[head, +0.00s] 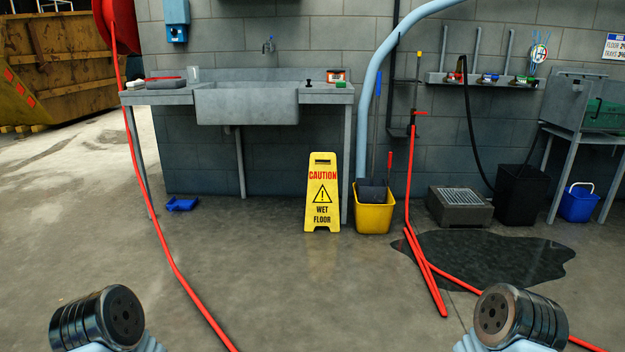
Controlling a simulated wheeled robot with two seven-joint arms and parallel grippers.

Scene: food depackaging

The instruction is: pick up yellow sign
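The yellow sign (322,205) reads "CAUTION WET FLOOR" and stands upright on the concrete floor. It is below the right end of the grey sink bench, just left of a yellow bucket. Parts of my two arms show at the bottom left and bottom right corners, well short of the sign. No gripper fingers show on either arm.
The yellow bucket (373,218) stands close to the sign's right. A red hose (162,230) crosses the floor on the left, and another red hose (425,275) lies on the right. A dark puddle (490,256) spreads at the right. The floor in front of the sign is clear.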

